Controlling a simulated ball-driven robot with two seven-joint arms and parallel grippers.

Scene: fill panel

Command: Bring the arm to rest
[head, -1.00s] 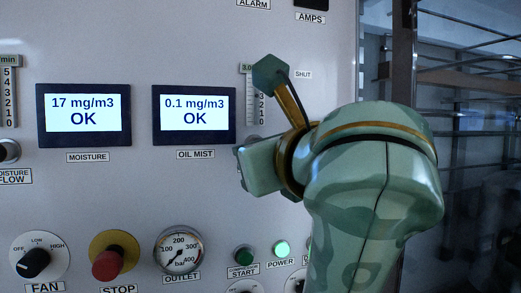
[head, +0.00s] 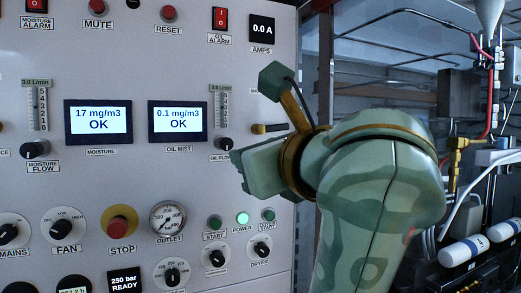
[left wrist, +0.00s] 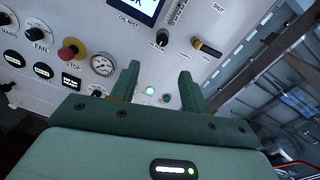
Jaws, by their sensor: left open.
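My left arm stands in the right half of the head view, patterned in green, with its forearm rising from the bottom edge. Its left gripper (head: 243,168) points left toward the panel (head: 150,45), beside the oil flow knob (head: 222,143). In the left wrist view the two green fingers of the gripper (left wrist: 157,75) are spread apart, with nothing between them. The lit power light shows behind that gap. The gripper looks clear of the panel. My right gripper is not in view.
The panel carries two displays reading OK, a red stop button (head: 119,224), an outlet gauge (head: 168,218), a yellow-and-black shut valve (head: 271,129) and several knobs. To the right of the panel's edge are pipes, a red hose and white cylinders (head: 463,250).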

